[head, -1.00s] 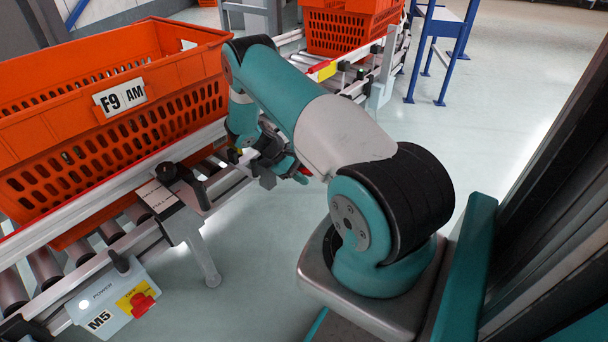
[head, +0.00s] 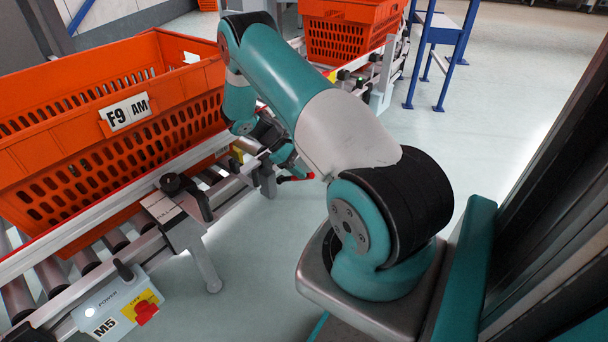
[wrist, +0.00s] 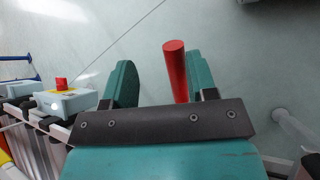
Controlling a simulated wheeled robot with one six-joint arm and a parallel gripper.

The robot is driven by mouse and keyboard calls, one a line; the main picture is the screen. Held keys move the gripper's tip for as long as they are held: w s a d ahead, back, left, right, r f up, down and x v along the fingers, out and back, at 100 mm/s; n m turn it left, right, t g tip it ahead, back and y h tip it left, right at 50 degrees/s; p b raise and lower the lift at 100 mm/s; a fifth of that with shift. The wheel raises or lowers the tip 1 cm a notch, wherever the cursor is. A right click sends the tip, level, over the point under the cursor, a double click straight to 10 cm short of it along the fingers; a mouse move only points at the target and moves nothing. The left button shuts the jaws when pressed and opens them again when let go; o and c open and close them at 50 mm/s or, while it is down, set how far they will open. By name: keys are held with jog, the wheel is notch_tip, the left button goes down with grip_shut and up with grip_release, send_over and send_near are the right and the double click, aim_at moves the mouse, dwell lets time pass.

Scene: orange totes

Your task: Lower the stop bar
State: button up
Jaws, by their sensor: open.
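A red rod-shaped handle (wrist: 176,72) stands between my gripper's fingers in the wrist view, close beside the right finger and clear of the left one. In the head view a red handle tip (head: 296,178) sticks out from the conveyor side, just below my wrist. My gripper (wrist: 160,68) is open, with two teal fingers around the handle. In the head view my arm covers most of the gripper. I cannot make out the stop bar itself; the arm and conveyor frame hide that part.
An orange tote (head: 70,165) labelled F9 AM sits on the roller conveyor at left. A control box (head: 118,305) marked M5 with a red knob hangs at its near end. Another orange tote (head: 348,38) is farther back. Clear floor lies right of the conveyor.

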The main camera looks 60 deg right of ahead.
notch_tip(320, 180, up, 12)
jog(key=p, duration=0.3)
jog(key=shift+r, duration=0.1)
dwell(0.3)
